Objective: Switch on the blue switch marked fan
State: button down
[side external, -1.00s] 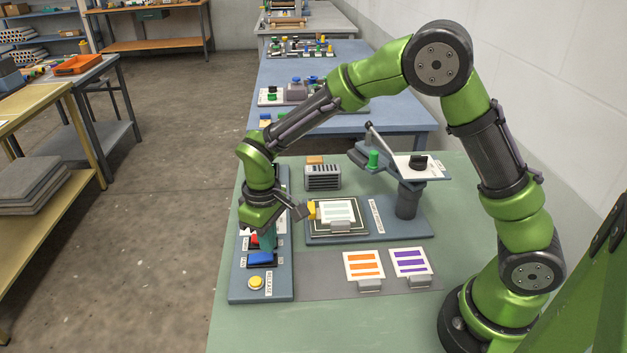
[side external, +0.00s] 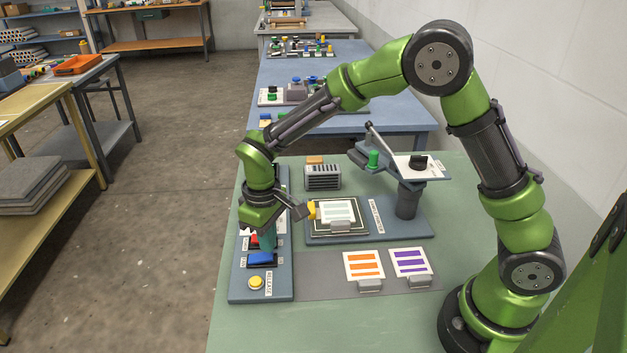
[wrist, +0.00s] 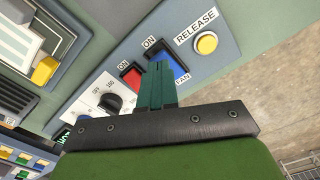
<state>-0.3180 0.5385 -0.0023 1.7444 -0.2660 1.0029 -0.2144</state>
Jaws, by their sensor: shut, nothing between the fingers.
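The blue rocker switch (side external: 259,259) sits on the grey control panel, between the red switch and the yellow button. In the wrist view the blue switch (wrist: 178,70) shows an ON label at one end and a partly hidden label at the other. My gripper (side external: 268,247) points down with its green fingers shut and empty. The fingertips (wrist: 158,66) are at the blue switch and cover part of it. I cannot tell whether they touch it or which way the rocker is tilted.
The red switch (wrist: 132,75) and a black dial (wrist: 110,103) are close beside the fingers. A yellow button (side external: 256,283) marked RELEASE is on the near side. A press stand (side external: 407,200) and cards with orange (side external: 364,265) and purple (side external: 409,261) stripes lie to the right.

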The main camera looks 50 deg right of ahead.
jog(key=shift+f, duration=1.15)
dwell(0.9)
jog(key=shift+r, duration=3.55)
